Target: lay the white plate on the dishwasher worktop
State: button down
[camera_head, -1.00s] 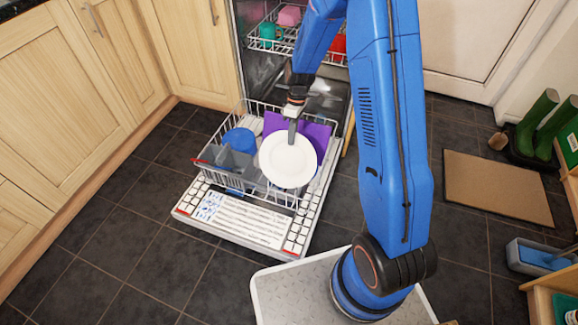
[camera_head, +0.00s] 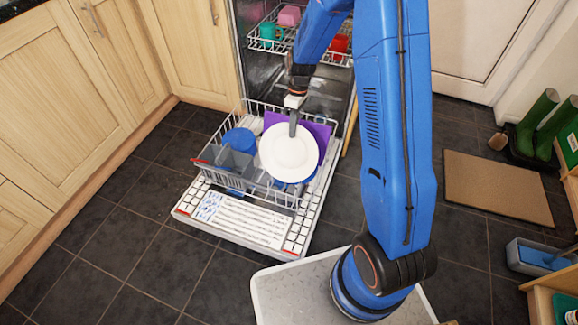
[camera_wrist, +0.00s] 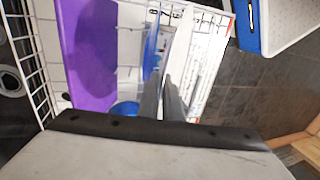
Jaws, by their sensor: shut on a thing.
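The white plate (camera_head: 288,155) is in my gripper (camera_head: 293,130), its face turned to the body camera. It hangs below the fingers, in front of the purple board (camera_head: 316,132) and over the pulled-out lower dishwasher rack (camera_head: 222,184). I cannot tell whether it still touches the rack. The dishwasher worktop is not clearly in view; only a dark worktop corner (camera_head: 14,7) shows at top left.
The open dishwasher door (camera_head: 245,222) lies low in front. A blue bowl (camera_head: 240,139) and a grey cutlery basket (camera_head: 236,162) sit in the lower rack. The upper rack (camera_head: 269,44) holds cups. Wooden cupboards (camera_head: 60,110) stand left. Dark floor is free at front left.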

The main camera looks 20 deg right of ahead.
jog(key=s+a+v, duration=0.1)
jog(key=v, duration=1.3)
jog(key=shift+s+r, duration=0.2)
jog(key=shift+s, duration=0.1)
jog(key=shift+s+a, duration=0.1)
jog(key=shift+a, duration=0.1)
dwell(0.4)
